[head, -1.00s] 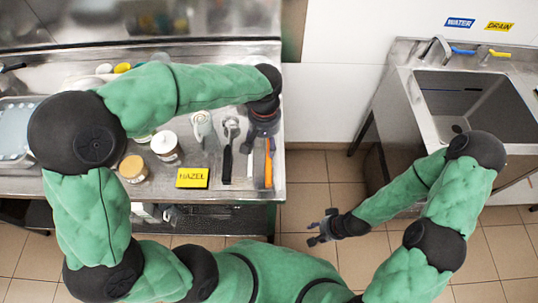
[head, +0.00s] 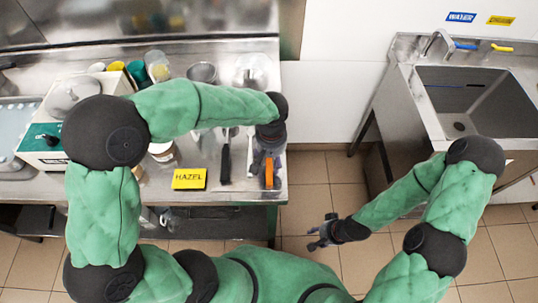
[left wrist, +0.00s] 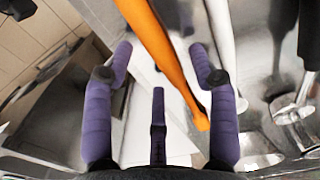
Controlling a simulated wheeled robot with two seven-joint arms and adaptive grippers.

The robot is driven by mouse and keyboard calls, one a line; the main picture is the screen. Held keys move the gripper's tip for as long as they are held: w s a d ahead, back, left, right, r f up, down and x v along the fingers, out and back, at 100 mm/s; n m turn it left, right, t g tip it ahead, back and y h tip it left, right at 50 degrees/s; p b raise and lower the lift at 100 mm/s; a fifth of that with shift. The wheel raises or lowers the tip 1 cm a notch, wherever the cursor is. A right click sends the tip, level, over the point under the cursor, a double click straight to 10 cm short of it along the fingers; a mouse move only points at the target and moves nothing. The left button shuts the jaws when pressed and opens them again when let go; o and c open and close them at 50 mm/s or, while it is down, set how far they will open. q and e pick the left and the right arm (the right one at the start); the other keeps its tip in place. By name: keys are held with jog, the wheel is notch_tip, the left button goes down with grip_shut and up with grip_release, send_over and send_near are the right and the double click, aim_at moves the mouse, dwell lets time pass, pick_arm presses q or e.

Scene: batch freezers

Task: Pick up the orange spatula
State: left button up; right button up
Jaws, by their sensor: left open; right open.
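The orange spatula (head: 269,175) lies near the right edge of the steel counter, its handle pointing toward me. In the left wrist view its orange handle (left wrist: 165,50) runs diagonally down from the top, between the outer purple fingers. My left gripper (head: 268,157) is open above it, fingers pointing down; the arm hides part of the spatula. The left gripper (left wrist: 162,55) has its fingers spread on either side of the handle, not closed on it. I cannot tell the remaining height. My right gripper (head: 321,234) is open and empty over the floor.
A black-handled tool (head: 225,160) lies left of the spatula. A white-handled tool (left wrist: 222,45) is close beside it. A yellow HAZEL sign (head: 189,179) stands at the counter front. Jars and cups stand farther left. The sink (head: 475,100) is at right, beyond a floor gap.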

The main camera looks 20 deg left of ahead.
pick_arm(q)
jog(key=shift+f, duration=0.75)
jog(key=shift+r, duration=0.1)
grip_shut()
jog(key=shift+r, duration=0.1)
